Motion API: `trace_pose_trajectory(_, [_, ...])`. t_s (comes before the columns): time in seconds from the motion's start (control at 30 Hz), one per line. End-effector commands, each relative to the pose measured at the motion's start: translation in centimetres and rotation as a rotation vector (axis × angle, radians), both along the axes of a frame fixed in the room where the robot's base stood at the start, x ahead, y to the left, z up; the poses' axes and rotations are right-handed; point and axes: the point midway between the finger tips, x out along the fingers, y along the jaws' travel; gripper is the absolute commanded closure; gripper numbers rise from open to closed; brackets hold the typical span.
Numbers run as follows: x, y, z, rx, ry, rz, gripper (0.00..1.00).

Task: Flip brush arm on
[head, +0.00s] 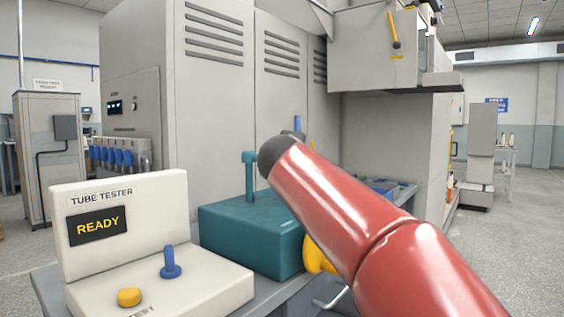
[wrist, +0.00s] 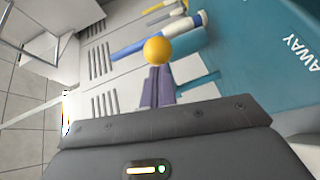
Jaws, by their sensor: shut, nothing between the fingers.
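In the wrist view my gripper (wrist: 160,72) is shut and empty, with its fingertips close to a yellow ball knob (wrist: 157,51). I cannot tell whether they touch it. A blue bar (wrist: 142,44) with a pale collar lies just beyond the knob. A teal face (wrist: 265,58) marked "AWAY" is at the right. None of these is labelled as the brush arm, so I cannot tell which part it is. In the head view my red arm hides my gripper and part of the teal box (head: 245,232), which carries a teal post (head: 250,178).
The tube tester (head: 120,225) reads "READY" at the front left, with a blue lever (head: 170,263) and a yellow button (head: 129,297). A yellow round part (head: 317,257) shows beside my arm. Grey cabinets (head: 205,90) stand behind. Open floor (head: 510,240) lies at the right.

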Motion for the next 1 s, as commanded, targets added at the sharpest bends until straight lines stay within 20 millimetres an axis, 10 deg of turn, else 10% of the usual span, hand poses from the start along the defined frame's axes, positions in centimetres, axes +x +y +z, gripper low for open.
trace_pose_trajectory(1.0, [3.4,-3.2,-0.1,-0.002,0.003,0.018,1.00])
